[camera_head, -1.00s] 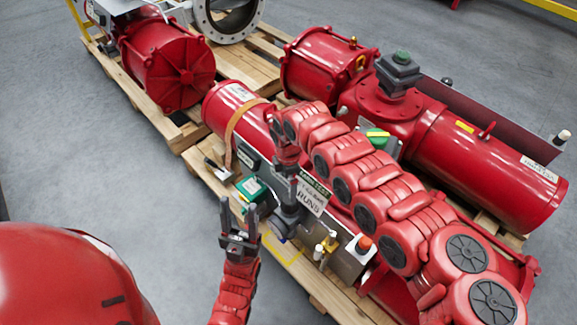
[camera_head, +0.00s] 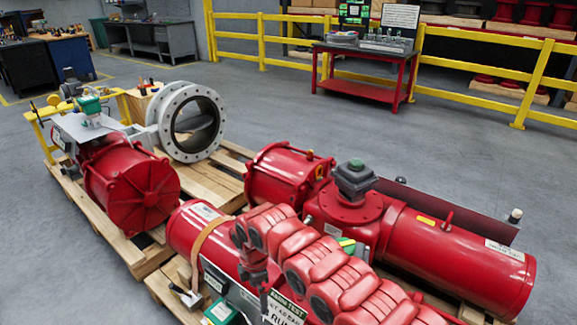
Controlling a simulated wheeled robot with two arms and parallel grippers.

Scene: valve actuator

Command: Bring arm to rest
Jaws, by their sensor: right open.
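My right arm (camera_head: 327,278) comes in from the lower right and reaches over the red valve actuator (camera_head: 190,228) on the near pallet. Its wrist bends down in front of the actuator. My right gripper (camera_head: 265,302) hangs low beside the white sign (camera_head: 285,310), near the bottom edge. It is open, and I see nothing held in it. Its fingertips are hard to make out. My left gripper is out of the picture.
A second red actuator (camera_head: 455,262) with a dark grey box (camera_head: 354,178) lies behind my arm. A red drum (camera_head: 135,188) and a grey flanged valve (camera_head: 160,125) stand on pallets at left. Yellow rails (camera_head: 440,50) and a red table (camera_head: 365,92) are farther back. Grey floor is clear between.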

